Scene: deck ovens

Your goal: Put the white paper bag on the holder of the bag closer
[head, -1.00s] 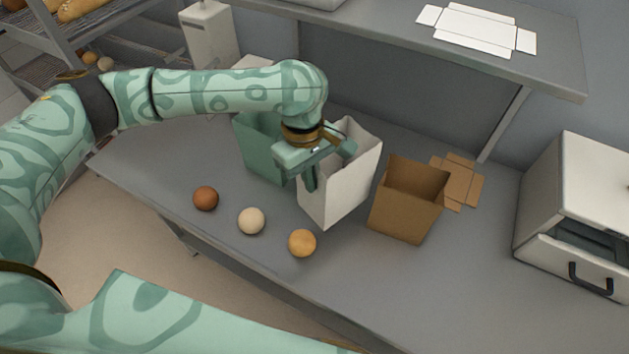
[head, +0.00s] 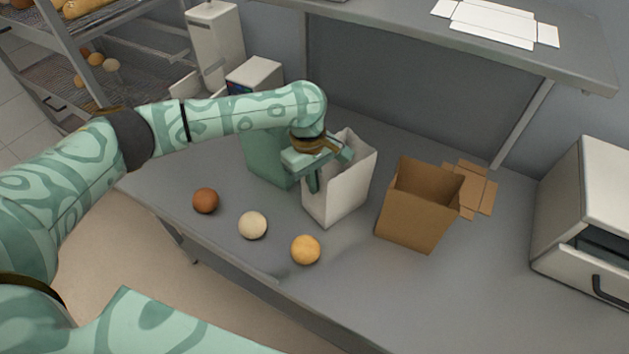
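The white paper bag (head: 345,190) stands upright with its mouth open, near the middle of the grey table. My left gripper (head: 327,170) is over its left side at the rim, pointing down. One finger shows outside the bag's wall and the other side of the gripper reaches over the mouth. It appears shut on the bag, though the contact is partly hidden. Whether the bag's base touches the table is hard to tell. My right gripper is out of view. I cannot pick out the bag closer's holder with certainty; a white machine (head: 214,45) stands at the back left.
A green bag (head: 265,160) stands close behind the gripper. An open brown box (head: 415,220) is right of the white bag. A brown ball (head: 205,200), a cream ball (head: 253,225) and a yellow ball (head: 305,250) lie in front. A shelf (head: 590,75) overhangs the back; an oven (head: 590,215) stands right.

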